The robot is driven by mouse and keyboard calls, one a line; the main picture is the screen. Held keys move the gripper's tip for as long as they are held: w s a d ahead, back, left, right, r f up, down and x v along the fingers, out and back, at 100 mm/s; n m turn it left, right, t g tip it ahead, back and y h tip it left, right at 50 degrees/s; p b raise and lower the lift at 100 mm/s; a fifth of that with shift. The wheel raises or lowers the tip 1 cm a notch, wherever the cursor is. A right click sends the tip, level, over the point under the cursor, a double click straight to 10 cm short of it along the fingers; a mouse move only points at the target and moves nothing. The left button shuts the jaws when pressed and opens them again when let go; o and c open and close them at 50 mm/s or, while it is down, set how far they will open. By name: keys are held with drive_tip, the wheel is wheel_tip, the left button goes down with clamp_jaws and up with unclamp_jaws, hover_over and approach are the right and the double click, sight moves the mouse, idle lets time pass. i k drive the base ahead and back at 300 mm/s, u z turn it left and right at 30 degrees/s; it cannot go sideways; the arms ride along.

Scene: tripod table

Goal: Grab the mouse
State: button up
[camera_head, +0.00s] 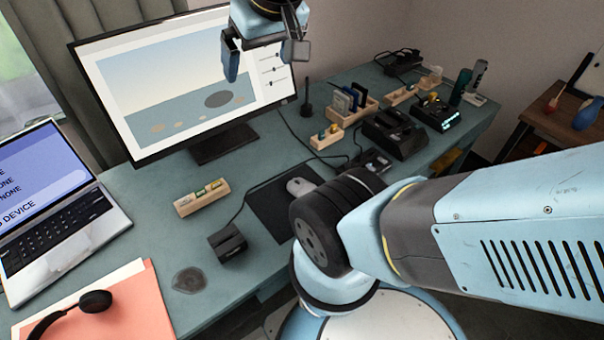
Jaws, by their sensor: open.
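The mouse (300,187) is small, pale grey and rounded. It lies on a dark mouse pad (268,208) near the middle of the desk, just left of my arm's dark joint, which hides part of the pad. My gripper (265,62) is at the top of the view, in front of the monitor screen. Its two fingers are apart with nothing between them. It is high above the desk and well away from the mouse.
The monitor (190,80) stands behind the pad. A wooden holder (201,197) and a small black device (227,243) sit left of the pad. A laptop (60,215) and headphones (75,312) are farther left. Black docks (394,132) and wooden racks (352,105) crowd the right.

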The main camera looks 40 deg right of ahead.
sight(298, 187)
drive_tip(key=z, duration=1.3)
drive_tip(key=k, duration=1.5)
drive_tip(key=u, duration=1.1)
drive_tip(key=i, duration=0.5)
drive_tip(key=u, duration=0.15)
